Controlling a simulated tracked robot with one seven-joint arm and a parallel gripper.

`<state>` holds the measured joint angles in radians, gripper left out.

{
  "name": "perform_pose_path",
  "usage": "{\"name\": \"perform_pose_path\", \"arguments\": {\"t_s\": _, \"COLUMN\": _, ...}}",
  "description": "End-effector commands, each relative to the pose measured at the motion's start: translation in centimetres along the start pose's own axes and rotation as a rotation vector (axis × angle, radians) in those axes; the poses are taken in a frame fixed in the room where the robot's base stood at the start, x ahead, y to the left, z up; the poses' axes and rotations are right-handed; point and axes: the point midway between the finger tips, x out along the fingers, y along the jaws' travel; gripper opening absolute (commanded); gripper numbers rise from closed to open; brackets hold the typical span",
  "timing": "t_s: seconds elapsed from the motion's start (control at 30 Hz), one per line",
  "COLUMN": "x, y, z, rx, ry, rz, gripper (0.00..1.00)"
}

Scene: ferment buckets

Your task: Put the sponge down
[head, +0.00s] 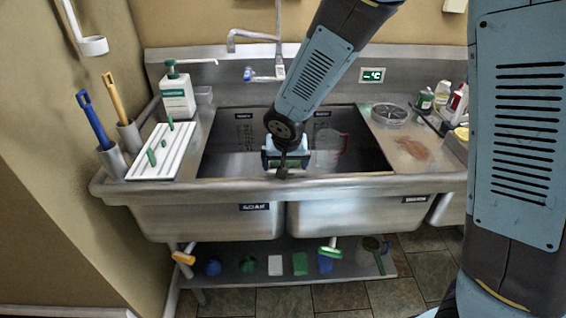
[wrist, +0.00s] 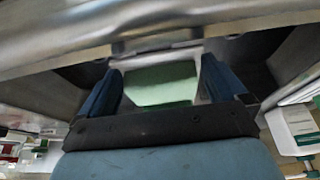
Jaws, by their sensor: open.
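My gripper (head: 286,165) hangs low over the middle of the double sink (head: 220,190), just behind its front rim, where the two basins meet. In the wrist view my gripper (wrist: 160,88) is open, with one dark blue finger on each side of a pale green sponge (wrist: 162,84). The sponge lies between the fingers with a darker green edge towards the palm. I cannot tell whether either finger touches it or exactly what it rests on. In the head view my gripper mostly hides the sponge.
A white ribbed rack (head: 155,158) and a soap bottle (head: 177,92) stand left of the basins. A clear jug (head: 330,147) stands in the right basin. Several bottles (head: 442,95) and a round strainer (head: 389,114) are on the right drainboard. The faucet (head: 262,38) is behind.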

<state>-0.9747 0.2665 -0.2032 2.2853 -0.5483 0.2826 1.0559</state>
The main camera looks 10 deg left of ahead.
Motion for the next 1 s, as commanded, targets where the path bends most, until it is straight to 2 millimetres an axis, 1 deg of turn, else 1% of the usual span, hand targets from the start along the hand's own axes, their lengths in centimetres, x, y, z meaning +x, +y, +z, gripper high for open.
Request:
{"name": "perform_pose_path", "arguments": {"t_s": 0.03, "x": 0.8, "y": 0.4, "z": 1.1, "rx": 0.000, "ry": -0.023, "rz": 0.014, "gripper": 1.00}}
{"name": "perform_pose_path", "arguments": {"t_s": 0.13, "x": 0.3, "y": 0.5, "z": 0.9, "rx": 0.001, "ry": -0.022, "rz": 0.014, "gripper": 1.00}}
{"name": "perform_pose_path", "arguments": {"t_s": 0.23, "x": -0.7, "y": 0.5, "z": 0.6, "rx": 0.001, "ry": -0.022, "rz": 0.014, "gripper": 1.00}}
{"name": "perform_pose_path", "arguments": {"t_s": 0.8, "x": -9.9, "y": 0.2, "z": 0.0, "rx": 0.000, "ry": -0.012, "rz": 0.009, "gripper": 1.00}}
{"name": "perform_pose_path", "arguments": {"t_s": 0.9, "x": -11.2, "y": 0.2, "z": 0.0, "rx": 0.001, "ry": -0.012, "rz": 0.009, "gripper": 1.00}}
{"name": "perform_pose_path", "arguments": {"t_s": 1.0, "x": -12.0, "y": 0.2, "z": 0.0, "rx": -0.001, "ry": -0.013, "rz": 0.009, "gripper": 1.00}}
